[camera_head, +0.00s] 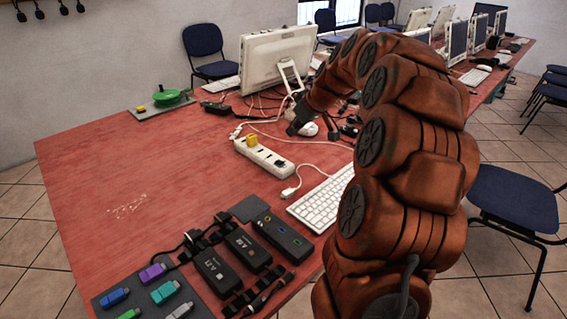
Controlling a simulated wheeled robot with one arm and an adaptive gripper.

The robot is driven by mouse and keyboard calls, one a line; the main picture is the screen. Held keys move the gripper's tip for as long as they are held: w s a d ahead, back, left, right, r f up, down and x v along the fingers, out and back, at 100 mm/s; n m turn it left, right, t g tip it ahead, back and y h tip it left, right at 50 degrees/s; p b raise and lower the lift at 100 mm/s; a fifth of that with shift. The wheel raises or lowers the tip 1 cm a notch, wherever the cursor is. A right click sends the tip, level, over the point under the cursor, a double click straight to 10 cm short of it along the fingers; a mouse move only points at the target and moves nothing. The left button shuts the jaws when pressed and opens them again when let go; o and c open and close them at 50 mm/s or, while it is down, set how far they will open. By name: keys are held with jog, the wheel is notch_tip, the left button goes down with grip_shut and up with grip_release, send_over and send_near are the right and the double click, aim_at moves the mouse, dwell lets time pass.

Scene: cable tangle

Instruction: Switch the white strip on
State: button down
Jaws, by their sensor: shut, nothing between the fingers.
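The white strip (263,158) lies on the red table left of the keyboard. A small yellow piece (252,140) sits at its far end, and dark spots show along its top. Its switch is too small to make out. My gripper (293,130) is small and dark in this view, at the end of my orange arm. It is beyond the strip and to its right, apart from it in the picture. It is shut and empty. Its height over the table is hard to tell.
White cables and a monitor (270,60) lie behind the strip. A white keyboard (322,203) is to its right. Black adapters (217,270), a dark strip (282,237) and a tray of coloured plugs (103,300) fill the near edge.

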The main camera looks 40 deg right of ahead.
jog(key=shift+d, duration=0.6)
jog(key=shift+w+f, duration=0.15)
send_over(279, 161)
jog(key=s, duration=0.1)
notch_tip(279, 161, down, 8)
jog(key=shift+s+f+p, duration=0.15)
jog(key=shift+f+p, duration=0.05)
jog(key=shift+p, duration=0.25)
jog(key=shift+s+d+f, duration=0.1)
jog(key=shift+s+f, duration=0.05)
jog(key=shift+f, duration=0.35)
jog(key=shift+s+d+f, duration=0.1)
jog(key=shift+s+f, duration=0.05)
jog(key=shift+f, duration=0.35)
jog(key=shift+s+f, duration=0.1)
jog(key=shift+f, duration=0.65)
jog(key=shift+f, duration=0.1)
